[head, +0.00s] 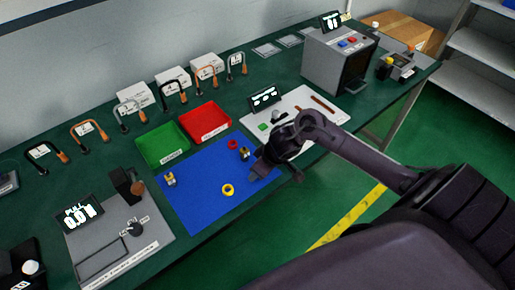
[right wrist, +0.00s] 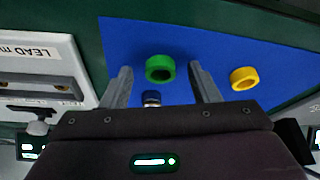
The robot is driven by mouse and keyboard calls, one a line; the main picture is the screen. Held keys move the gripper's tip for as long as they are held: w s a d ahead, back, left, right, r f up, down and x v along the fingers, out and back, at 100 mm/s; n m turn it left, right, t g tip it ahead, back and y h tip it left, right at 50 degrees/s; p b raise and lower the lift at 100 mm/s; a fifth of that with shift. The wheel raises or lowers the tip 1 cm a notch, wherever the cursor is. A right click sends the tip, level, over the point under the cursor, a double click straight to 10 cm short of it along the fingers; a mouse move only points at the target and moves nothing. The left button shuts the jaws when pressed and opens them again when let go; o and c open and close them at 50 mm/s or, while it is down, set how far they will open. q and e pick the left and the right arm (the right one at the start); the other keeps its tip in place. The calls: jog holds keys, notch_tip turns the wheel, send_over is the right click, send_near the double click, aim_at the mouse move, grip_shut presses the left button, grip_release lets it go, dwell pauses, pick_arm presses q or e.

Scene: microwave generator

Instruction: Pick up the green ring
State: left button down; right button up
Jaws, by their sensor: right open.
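The green ring (right wrist: 160,69) lies on the blue mat (right wrist: 125,35) in the right wrist view. It appears between the two fingers of my right gripper (right wrist: 160,72), apart from both. In the head view my right gripper (head: 273,172) is over the right edge of the blue mat (head: 200,205), and the green ring is hidden there. The right gripper is open and empty. My left gripper is in neither view.
A yellow ring (head: 228,190), a red ring (head: 232,144) and small metal-and-dark parts (head: 170,180) are on the mat. Green (head: 162,146) and red (head: 205,121) trays stand behind it. A white board (head: 325,113) and a grey box device (head: 338,60) are to the right.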

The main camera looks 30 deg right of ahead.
jog(key=c, duration=1)
jog(key=shift+r, duration=0.15)
